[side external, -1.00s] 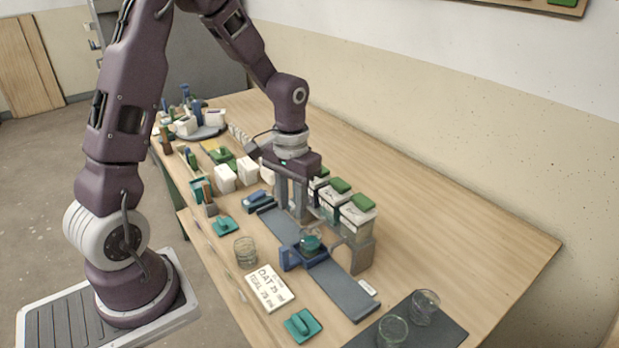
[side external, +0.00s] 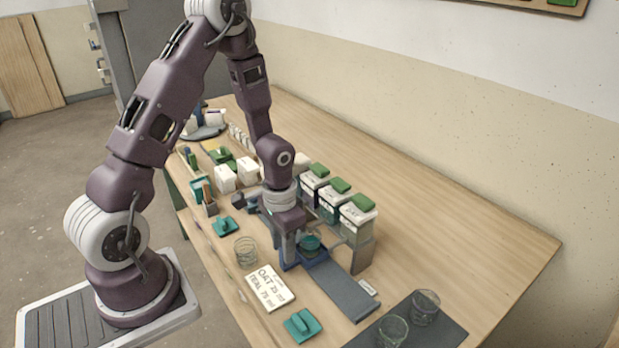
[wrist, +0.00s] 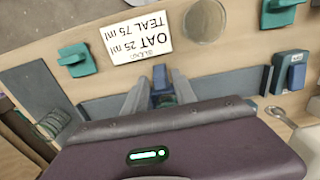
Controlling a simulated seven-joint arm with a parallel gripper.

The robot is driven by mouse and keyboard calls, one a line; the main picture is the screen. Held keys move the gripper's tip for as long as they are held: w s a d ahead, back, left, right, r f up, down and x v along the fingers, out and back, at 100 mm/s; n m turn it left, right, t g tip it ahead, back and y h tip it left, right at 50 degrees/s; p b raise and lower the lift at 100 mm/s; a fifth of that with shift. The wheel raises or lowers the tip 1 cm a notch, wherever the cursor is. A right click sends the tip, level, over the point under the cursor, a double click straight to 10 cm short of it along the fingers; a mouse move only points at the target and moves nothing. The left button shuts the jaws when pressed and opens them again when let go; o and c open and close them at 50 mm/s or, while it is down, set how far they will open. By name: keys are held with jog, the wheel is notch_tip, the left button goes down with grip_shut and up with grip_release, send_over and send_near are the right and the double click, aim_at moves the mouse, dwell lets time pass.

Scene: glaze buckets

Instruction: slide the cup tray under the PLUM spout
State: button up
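The blue cup tray (side external: 293,264) sits on the dark grey rail (side external: 345,292) in front of the bucket stand, with a clear cup (side external: 311,243) of teal contents on it. My gripper (side external: 290,250) is down at the tray. In the wrist view, my gripper's fingers (wrist: 160,88) stand on either side of the tray's blue upright grip (wrist: 160,76); whether they press on it is unclear. Buckets with green lids (side external: 340,185) stand in a row behind the rail. Their labels are too small to read, so I cannot tell which is PLUM. The spouts are mostly hidden.
A card reading OAT 25 ml, TEAL 75 ml (side external: 270,287) lies in front of the rail. Near it are an empty glass (side external: 245,251) and a teal block (side external: 303,325). Glasses (side external: 425,307) stand on a dark mat at the right. The table behind the buckets is clear.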

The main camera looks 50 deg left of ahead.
grip_shut()
jog(key=shift+a, duration=3.8)
grip_release()
jog(key=shift+r, duration=0.1)
